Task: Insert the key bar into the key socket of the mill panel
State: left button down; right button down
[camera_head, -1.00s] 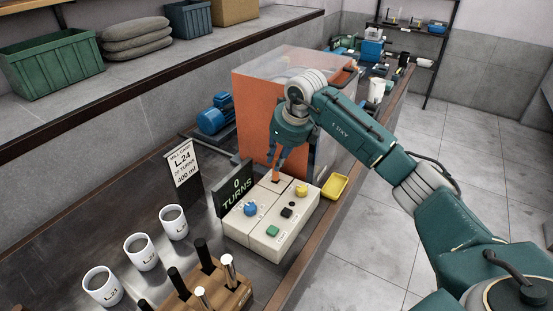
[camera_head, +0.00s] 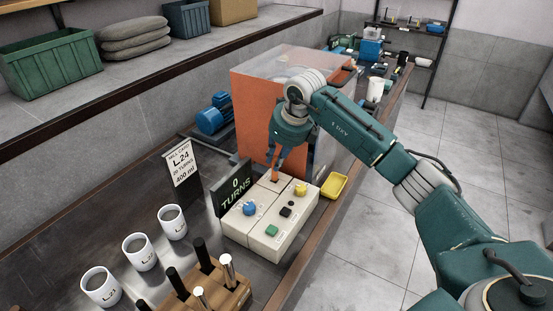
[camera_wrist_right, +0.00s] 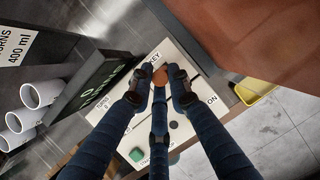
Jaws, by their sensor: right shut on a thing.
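The mill panel (camera_head: 252,228) is a cream box with a blue knob (camera_head: 249,208), a yellow knob (camera_head: 300,190), a black knob (camera_head: 286,211) and a green button (camera_head: 271,231). My right gripper (camera_head: 279,170) points down over its far part, shut on the small orange key bar (camera_head: 275,180). In the right wrist view the bar's end (camera_wrist_right: 151,76) shows between the fingertips, beside the KEY lettering. The key socket is hidden under the fingers and bar. I cannot tell whether the bar is inside it. My left gripper is not in view.
The TURNS display (camera_head: 236,190) reads 0, left of the panel. The orange mill housing (camera_head: 252,115) stands close behind my gripper. A yellow tray (camera_head: 334,187) lies right of the panel. White mugs (camera_head: 140,252) and a wooden tool block (camera_head: 212,287) stand in front.

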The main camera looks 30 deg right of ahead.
aim_at(277, 178)
jog(key=shift+f+b, duration=1.65)
jog(key=shift+f, duration=0.5)
dwell(2.5)
jog(key=c, duration=1.6)
grip_release()
jog(key=shift+o, duration=0.2)
jog(key=shift+r, duration=0.1)
jog(key=v, duration=1.2)
